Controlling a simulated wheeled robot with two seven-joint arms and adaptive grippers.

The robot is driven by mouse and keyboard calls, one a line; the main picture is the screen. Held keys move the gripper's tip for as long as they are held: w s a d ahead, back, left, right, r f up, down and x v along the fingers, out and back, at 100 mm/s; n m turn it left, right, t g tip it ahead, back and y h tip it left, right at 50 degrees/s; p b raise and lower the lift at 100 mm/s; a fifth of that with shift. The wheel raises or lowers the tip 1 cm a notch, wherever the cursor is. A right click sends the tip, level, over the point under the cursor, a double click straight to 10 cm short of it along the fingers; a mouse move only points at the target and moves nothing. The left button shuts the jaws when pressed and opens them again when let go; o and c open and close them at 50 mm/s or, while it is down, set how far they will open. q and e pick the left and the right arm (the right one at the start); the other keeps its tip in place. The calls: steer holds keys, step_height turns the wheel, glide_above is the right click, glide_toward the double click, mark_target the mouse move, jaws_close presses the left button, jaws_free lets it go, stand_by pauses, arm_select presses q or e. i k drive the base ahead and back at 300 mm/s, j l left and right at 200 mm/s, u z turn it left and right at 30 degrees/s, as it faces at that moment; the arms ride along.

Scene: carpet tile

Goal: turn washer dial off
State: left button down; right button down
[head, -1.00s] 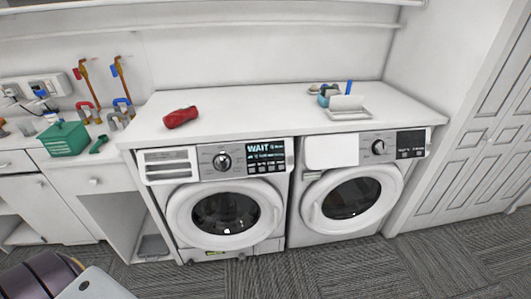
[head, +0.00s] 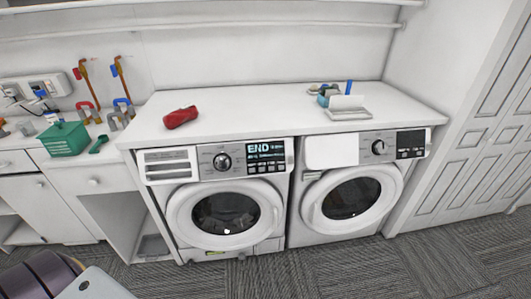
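The washer (head: 226,213) is the left of two white front-loading machines under the counter. Its dial (head: 222,161) is a round dark-and-silver knob on the grey control panel. The lit display (head: 266,150) beside the dial reads END. The washer's round door is closed. A purple-grey and white part of my own body shows at the bottom left corner. Neither gripper can be made out in the head view, and nothing touches the dial.
A second machine (head: 351,197) with its own knob (head: 379,147) stands to the right. The white counter (head: 240,110) above holds a red object (head: 181,117) and a white tray (head: 348,114). A green box (head: 64,139) sits at left. Carpet floor (head: 440,260) in front is clear.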

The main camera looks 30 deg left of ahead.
mark_target(221, 162)
steer(key=k+j+u, duration=0.15)
steer(key=u, duration=1)
